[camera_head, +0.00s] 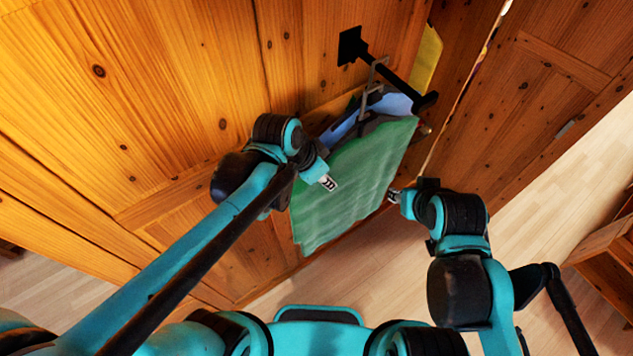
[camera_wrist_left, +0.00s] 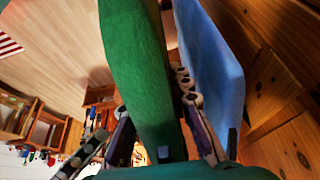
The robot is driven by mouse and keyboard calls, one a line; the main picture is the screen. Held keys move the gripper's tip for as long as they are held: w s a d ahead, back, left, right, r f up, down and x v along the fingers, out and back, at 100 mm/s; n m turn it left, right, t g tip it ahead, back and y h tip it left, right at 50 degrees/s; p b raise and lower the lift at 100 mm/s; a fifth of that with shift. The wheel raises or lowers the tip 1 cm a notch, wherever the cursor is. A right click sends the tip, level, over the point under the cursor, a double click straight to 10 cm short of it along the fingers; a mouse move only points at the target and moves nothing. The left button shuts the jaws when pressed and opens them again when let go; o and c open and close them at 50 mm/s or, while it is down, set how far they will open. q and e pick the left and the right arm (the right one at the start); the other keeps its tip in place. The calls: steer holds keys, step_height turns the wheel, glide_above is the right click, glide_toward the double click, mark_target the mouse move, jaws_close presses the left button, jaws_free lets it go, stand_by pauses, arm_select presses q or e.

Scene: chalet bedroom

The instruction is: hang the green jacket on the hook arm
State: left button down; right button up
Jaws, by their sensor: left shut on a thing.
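The green jacket (camera_head: 355,185) hangs down beside the wooden wall in the head view, with a dark hanger top at its upper edge. It also fills the middle of the left wrist view (camera_wrist_left: 140,70). The black hook arm (camera_head: 395,82) sticks out from a wall plate. A grey hanger hook (camera_head: 371,75) is at the hook arm; I cannot tell whether it bears on it. My left gripper (camera_head: 328,183) is at the jacket's left side, and its fingers (camera_wrist_left: 165,140) are shut on the jacket. My right gripper (camera_head: 394,196) is beside the jacket's right edge, apparently apart; its fingers are hardly visible.
A blue garment (camera_head: 345,127) is close behind the green jacket and shows right of it in the left wrist view (camera_wrist_left: 212,65). A yellow garment (camera_head: 427,60) is near the corner past the hook arm. Wooden furniture (camera_head: 605,240) stands at the right. Floor is clear between.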

mark_target(356, 164)
arm_select(q)
steer(key=shift+w+d+b, duration=0.3)
steer(key=shift+w+d, duration=0.65)
steer(key=shift+d, duration=0.3)
steer(key=shift+w+d+b, duration=0.3)
steer(key=shift+w+d, duration=0.7)
steer(key=shift+d, duration=0.2)
steer(key=shift+w+d+b, duration=0.3)
steer(key=shift+w+d, duration=0.65)
steer(key=shift+d, duration=0.3)
steer(key=shift+f+b, duration=0.95)
steer(key=shift+f, duration=0.2)
